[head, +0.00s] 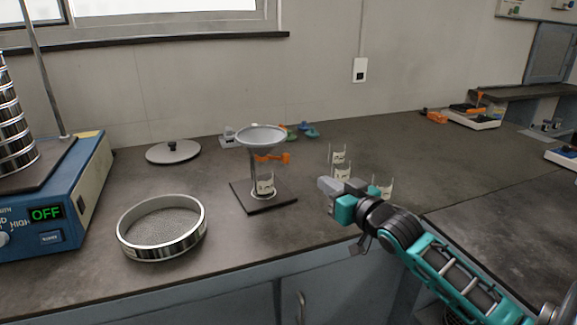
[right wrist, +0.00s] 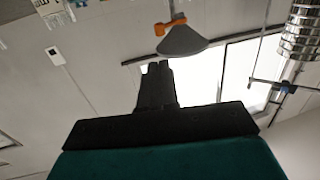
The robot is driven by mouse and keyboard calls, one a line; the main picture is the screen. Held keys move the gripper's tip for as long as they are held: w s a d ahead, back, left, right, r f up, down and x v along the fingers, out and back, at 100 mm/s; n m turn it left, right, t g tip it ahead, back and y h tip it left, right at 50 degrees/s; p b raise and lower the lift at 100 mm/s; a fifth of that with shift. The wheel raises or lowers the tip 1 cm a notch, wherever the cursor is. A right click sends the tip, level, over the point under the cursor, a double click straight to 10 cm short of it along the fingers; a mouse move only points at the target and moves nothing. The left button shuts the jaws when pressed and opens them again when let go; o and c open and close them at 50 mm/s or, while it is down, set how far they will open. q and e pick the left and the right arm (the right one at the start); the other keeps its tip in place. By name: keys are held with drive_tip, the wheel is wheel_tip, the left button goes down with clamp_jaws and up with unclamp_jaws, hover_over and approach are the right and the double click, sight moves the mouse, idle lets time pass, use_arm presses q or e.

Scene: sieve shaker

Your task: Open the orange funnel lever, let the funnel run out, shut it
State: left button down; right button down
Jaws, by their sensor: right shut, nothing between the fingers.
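The grey funnel (head: 260,136) sits on a stand with a dark square base (head: 240,200) in the middle of the bench. Its orange lever (head: 273,158) sticks out to the right below the cone. A small beaker (head: 265,184) stands under the funnel outlet. My right gripper (head: 326,186) is shut and empty, to the right of the stand and apart from the lever. The right wrist view, upside down, shows the funnel (right wrist: 184,40) and the orange lever (right wrist: 165,28) beyond the fingers (right wrist: 157,72). My left gripper is not in view.
Several small beakers (head: 339,155) stand just behind my right gripper. A round sieve (head: 162,228) and a dark lid (head: 173,152) lie left of the stand. The blue shaker (head: 75,205) reads OFF and carries a sieve stack (head: 12,125).

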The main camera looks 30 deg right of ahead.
drive_tip(key=b, duration=0.2)
approach(288, 158)
drive_tip(key=w, duration=0.5)
drive_tip(key=shift+w+f, duration=0.1)
drive_tip(key=shift+w, duration=0.8)
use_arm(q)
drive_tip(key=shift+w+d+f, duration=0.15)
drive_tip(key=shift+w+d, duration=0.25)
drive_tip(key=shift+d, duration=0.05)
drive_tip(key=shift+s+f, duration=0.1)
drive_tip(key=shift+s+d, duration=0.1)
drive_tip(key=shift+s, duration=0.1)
use_arm(e)
drive_tip(key=shift+d, duration=0.1)
